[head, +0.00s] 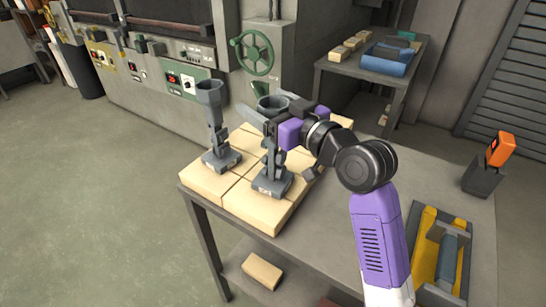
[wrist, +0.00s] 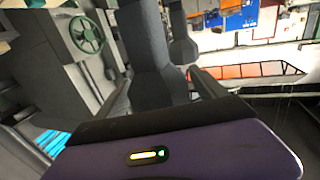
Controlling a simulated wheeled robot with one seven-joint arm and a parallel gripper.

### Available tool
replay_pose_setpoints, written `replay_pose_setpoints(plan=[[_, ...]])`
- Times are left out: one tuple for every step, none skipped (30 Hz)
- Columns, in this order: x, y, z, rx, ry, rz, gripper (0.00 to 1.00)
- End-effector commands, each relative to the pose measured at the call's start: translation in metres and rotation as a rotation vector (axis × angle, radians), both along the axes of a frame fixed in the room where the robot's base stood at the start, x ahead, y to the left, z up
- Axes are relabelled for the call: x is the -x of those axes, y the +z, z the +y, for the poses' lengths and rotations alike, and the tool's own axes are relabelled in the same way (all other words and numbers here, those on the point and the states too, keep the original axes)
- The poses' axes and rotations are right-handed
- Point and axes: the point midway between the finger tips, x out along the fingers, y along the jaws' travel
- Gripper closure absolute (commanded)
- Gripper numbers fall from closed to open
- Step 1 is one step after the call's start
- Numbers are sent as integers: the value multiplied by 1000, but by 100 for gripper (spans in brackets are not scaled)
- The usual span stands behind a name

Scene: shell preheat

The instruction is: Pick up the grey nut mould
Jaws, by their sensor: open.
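Two grey moulds, alike in shape with funnel tops and flat bases, stand upright in the head view. I cannot tell from looks which is the nut mould. The left mould (head: 214,125) stands apart from my gripper. The right mould (head: 272,178) has my gripper (head: 278,128) at its upper part. In the wrist view a grey mould body (wrist: 152,75) lies between the two fingers of my open gripper (wrist: 160,92). The fingers are partly hidden in the head view, and I cannot tell whether they touch it.
The moulds stand on cream blocks (head: 203,183) on a grey table (head: 335,235). A yellow tray (head: 424,250) and an orange-topped tool (head: 500,150) are on the right. A side shelf (head: 340,68) with blue trays stands behind. A green handwheel (head: 256,53) is on the machine.

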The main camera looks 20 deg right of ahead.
Motion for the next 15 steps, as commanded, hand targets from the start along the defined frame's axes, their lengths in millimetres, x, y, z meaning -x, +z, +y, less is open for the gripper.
replay_pose_setpoints(plan=[[-4, 1, 2, 0, 1, 0, 19], [-6, 1, 2, 0, 1, -1, 19], [-7, 1, 2, 0, 0, -1, 19], [-8, 0, 2, 0, 0, -1, 19], [-8, 0, 2, 0, 0, -1, 19], [-8, 0, 2, 0, 0, -1, 19], [-8, 0, 2, 0, 0, -1, 19], [-8, 0, 2, 0, 0, -1, 19], [-7, 0, 2, 0, 0, -1, 19], [-7, 0, 2, 0, 0, -1, 21], [-7, 0, 2, 0, 0, -1, 27], [-7, 0, 2, 0, -1, -1, 35], [-7, 0, 2, 0, 0, -1, 41], [-7, 0, 2, 0, -1, -1, 47], [-7, 0, 2, 0, -1, -1, 54]])
